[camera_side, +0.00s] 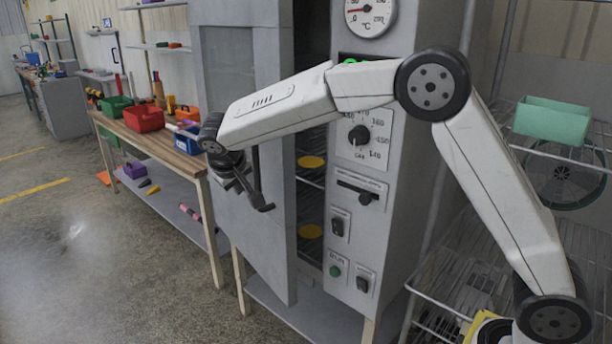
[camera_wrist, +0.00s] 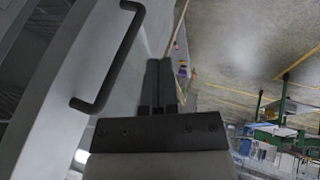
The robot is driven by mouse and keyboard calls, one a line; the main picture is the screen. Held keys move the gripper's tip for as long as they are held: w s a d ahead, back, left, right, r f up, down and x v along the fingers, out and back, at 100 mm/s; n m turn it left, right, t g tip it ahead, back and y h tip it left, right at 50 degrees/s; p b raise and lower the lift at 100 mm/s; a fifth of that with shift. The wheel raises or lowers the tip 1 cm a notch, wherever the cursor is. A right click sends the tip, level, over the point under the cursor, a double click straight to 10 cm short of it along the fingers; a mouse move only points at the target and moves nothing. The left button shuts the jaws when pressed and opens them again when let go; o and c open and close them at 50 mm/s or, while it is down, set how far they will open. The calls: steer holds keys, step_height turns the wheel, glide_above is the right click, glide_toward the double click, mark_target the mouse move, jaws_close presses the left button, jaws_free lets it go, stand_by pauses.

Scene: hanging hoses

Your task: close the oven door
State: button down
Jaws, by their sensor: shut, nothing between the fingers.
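The grey oven door (camera_side: 279,245) stands open in the side view, with a gap between its edge and the control panel. Through the gap, wire shelves and yellow discs (camera_side: 311,231) show inside the oven. The dark door handle (camera_side: 257,180) is on the door's outer face; it also shows in the wrist view (camera_wrist: 124,55) as a black bracket. My gripper (camera_side: 240,180) is on the outer side of the door, close to the handle. In the wrist view its fingers (camera_wrist: 160,80) are together and empty, to the right of the handle and apart from it.
The oven's control panel (camera_side: 350,220) has a dial, switches and a gauge (camera_side: 370,14). A workbench (camera_side: 175,142) with coloured bins (camera_side: 144,118) stands left of the door. A wire rack with a green bin (camera_side: 552,122) is at right. Open floor (camera_side: 80,250) lies at front left.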

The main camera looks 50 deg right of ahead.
steer(key=shift+w+a+r+m+t+h, duration=0.2)
steer(key=shift+w+a+r, duration=0.1)
steer(key=shift+w+r, duration=0.25)
steer(key=shift+w+a+r+m+t+h, duration=0.1)
steer(key=shift+w+a+r+h, duration=0.15)
steer(key=shift+w, duration=0.5)
steer(key=w+d+f, duration=0.3)
steer(key=d+f, duration=0.5)
steer(key=shift+w+d, duration=0.25)
steer(key=shift+d, duration=0.15)
